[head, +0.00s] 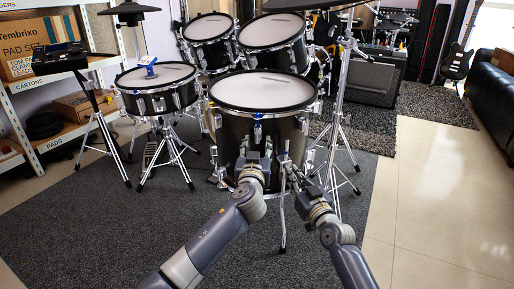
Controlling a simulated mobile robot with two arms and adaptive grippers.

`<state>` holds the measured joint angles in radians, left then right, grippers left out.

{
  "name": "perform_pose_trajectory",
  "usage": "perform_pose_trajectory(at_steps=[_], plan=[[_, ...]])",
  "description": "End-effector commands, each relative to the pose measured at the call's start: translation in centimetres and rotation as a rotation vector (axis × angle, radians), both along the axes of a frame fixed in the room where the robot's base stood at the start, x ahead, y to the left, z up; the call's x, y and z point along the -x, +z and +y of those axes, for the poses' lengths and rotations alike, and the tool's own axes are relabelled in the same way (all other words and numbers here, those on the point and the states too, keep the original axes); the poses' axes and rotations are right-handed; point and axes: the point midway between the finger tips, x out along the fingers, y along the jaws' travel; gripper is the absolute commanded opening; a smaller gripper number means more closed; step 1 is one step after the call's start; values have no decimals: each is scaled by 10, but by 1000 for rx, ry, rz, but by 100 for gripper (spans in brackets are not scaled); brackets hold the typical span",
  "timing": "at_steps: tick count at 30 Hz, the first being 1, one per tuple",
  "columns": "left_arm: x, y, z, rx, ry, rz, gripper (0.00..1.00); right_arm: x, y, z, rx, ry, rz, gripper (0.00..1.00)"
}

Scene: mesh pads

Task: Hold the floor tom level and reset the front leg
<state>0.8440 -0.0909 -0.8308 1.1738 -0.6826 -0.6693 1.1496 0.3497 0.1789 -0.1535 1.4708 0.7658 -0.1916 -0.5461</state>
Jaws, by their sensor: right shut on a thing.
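The floor tom (230,130) stands in the middle of the head view, with a dark shell, a chrome rim and a mesh head that looks about level. Its front leg (282,225) is a thin chrome rod running down the front of the shell to a dark foot on the carpet. My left gripper (254,158) is up against the lower front of the shell, left of the leg; its fingertips are too small and covered to read. My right gripper (288,172) is at the upper part of the leg, just below its bracket (284,157), shut on the leg.
A snare (155,104) on a tripod stand is to the left, and two rack toms (272,32) are behind. A chrome stand (338,115) rises close to the right of the floor tom. Shelves (45,140) line the left. Carpet in front is clear.

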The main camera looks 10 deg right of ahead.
Motion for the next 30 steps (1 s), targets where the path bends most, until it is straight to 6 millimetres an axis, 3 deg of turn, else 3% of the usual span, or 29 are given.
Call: perform_pose_trajectory(at_steps=[1, 4, 14, 30], plan=[[0, 0, 0, 0, 0, 0, 22, 0, -2, 0, 1, 0, 3, 0], [0, 0, 0, 0, 0, 0, 0, 0, -2, 0, 1, 0, 3, 0], [0, 0, 0, 1, 0, 0, 0, 0, -2, -1, 48, -3, -8, 0], [0, 0, 0, 1, 1, 0, 0, 0, -2, 0, 890, -49, -209, 0]])
